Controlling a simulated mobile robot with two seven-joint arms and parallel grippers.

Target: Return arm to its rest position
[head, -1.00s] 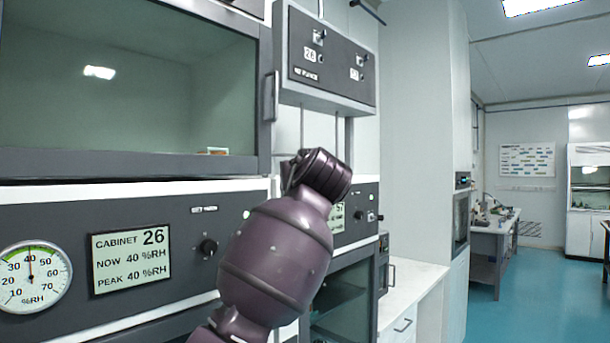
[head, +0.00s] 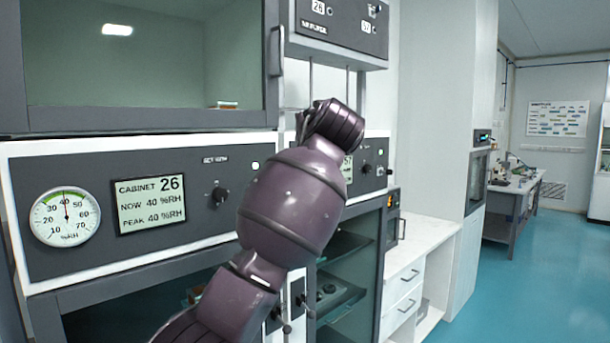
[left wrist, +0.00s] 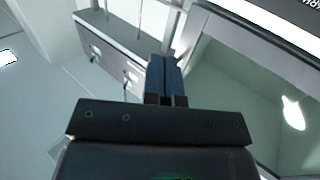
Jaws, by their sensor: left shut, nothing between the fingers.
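My dark purple arm (head: 292,205) rises from the lower part of the head view, in front of the cabinet panel. Its far end is bent over near the panel's right side. No gripper fingers can be made out in the head view. In the left wrist view my left gripper (left wrist: 166,75) shows with its two blue fingers together and nothing between them. It points toward a grey control box and the cabinet's window edge. My right gripper is in neither view.
The cabinet 26 panel (head: 236,185) has a round humidity gauge (head: 65,217), a display (head: 149,204) and a knob. A closed glass window (head: 150,60) is above. A grey control box (head: 340,25) hangs at upper right. A white counter (head: 425,240) stands right, with open blue floor (head: 560,260) beyond.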

